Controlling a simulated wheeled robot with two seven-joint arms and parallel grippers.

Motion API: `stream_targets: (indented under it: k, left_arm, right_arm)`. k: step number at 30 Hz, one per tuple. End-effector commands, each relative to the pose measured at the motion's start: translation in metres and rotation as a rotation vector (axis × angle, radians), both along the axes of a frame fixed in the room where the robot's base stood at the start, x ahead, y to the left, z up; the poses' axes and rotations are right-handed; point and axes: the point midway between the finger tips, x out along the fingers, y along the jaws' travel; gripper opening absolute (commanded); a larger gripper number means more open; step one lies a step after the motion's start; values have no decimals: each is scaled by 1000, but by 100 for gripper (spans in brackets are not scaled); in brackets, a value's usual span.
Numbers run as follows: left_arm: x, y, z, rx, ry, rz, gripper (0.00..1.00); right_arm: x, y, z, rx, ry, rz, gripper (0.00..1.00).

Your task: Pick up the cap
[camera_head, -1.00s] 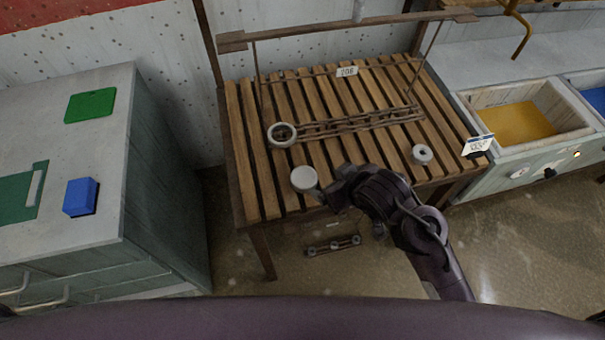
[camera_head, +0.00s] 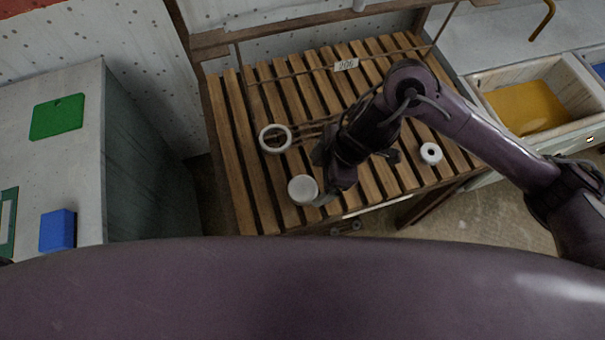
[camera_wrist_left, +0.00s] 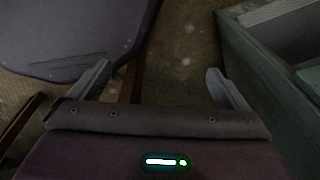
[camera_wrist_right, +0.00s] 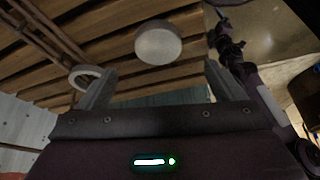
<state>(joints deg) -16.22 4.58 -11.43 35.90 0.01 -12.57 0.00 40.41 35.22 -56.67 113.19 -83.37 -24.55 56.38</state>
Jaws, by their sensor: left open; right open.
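The cap (camera_head: 303,189), a pale round disc, sits on the slatted wooden rack near its front left edge. My right gripper (camera_head: 322,180) is low over the rack, just right of the cap. In the right wrist view, the cap (camera_wrist_right: 158,44) shows beyond and between the open fingertips (camera_wrist_right: 159,70), with nothing held. Whether a finger touches the cap I cannot tell. My left gripper (camera_wrist_left: 157,75) shows only in its wrist view, open and empty, above the floor and away from the rack.
A white ring (camera_head: 275,138) lies behind the cap, by dark rails partly hidden by my right arm. A smaller white ring (camera_head: 431,153) lies at the right. A grey cabinet (camera_head: 75,85) stands left, and a tray with a yellow bottom (camera_head: 525,107) stands right.

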Motion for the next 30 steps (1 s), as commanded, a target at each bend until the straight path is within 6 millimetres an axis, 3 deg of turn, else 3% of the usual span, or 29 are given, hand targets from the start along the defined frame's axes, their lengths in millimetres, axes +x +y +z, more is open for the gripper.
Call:
stream_targets:
  k: [10, 18, 26, 30]
  left_arm:
    - [-33, 2, -11, 3, 46, -1, 97]
    - [-20, 0, -9, 1, 27, -2, 97]
    - [-10, 0, -8, 0, 12, -1, 97]
    - [-12, 0, -8, 0, 15, -1, 97]
  right_arm:
    - [1, 12, -36, -7, 8, 1, 88]
    - [4, 25, -69, -5, 5, 1, 88]
    - [5, 26, -72, -5, 1, 3, 88]
    - [5, 26, -72, -5, 1, 3, 73]
